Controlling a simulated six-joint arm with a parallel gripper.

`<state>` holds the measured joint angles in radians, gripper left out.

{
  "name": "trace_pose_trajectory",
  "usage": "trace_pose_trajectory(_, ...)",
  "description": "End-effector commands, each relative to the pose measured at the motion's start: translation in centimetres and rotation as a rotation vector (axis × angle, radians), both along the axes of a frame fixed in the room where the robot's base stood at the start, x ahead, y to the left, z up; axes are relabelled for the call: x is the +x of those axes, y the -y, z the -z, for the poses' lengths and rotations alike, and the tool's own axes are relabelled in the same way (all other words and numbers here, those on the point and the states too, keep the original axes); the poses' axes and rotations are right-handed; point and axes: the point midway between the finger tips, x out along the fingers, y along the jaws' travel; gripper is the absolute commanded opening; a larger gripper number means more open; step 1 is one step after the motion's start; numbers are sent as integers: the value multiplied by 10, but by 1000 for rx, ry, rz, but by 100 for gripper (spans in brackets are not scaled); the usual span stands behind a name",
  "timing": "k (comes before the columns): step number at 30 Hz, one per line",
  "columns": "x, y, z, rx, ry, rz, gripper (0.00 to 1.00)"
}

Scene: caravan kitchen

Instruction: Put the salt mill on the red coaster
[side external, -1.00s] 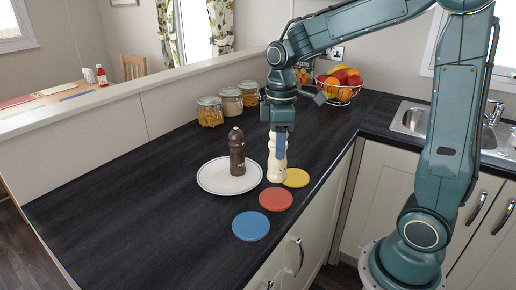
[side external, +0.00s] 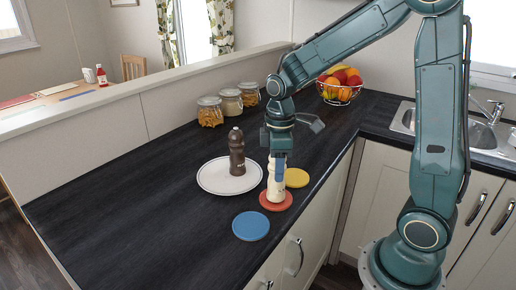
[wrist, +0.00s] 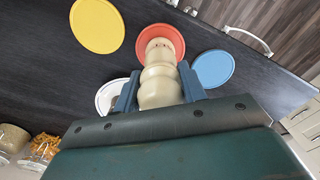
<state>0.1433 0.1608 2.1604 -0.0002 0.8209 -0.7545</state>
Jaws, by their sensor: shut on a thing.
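The cream salt mill (side external: 276,188) is upright, held between the fingers of my gripper (side external: 277,162). Its lower end is over the red coaster (side external: 284,205) in the side view. In the wrist view the salt mill (wrist: 159,82) stands between the two blue fingers of my gripper (wrist: 159,90), and its far end overlaps the red coaster (wrist: 174,37). I cannot tell for certain whether its base touches the coaster or hangs just above it.
A yellow coaster (side external: 297,178) and a blue coaster (side external: 251,226) lie on either side. A white plate (side external: 213,187) with a dark brown mill (side external: 237,152) stands left. Glass jars (side external: 210,111) and a fruit basket (side external: 340,93) are farther back. The counter's left part is clear.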

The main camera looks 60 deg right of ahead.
Motion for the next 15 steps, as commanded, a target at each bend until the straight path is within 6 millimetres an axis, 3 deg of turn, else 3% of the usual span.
trace_pose_trajectory(10, 0, 0, 3, 0, 1, 0, 0)
trace_pose_trajectory(11, 0, 0, 3, 0, 1, 0, 45)
trace_pose_trajectory(13, 0, 0, 3, 0, 1, 0, 59)
trace_pose_trajectory(15, 0, 0, 3, 0, 1, 0, 63)
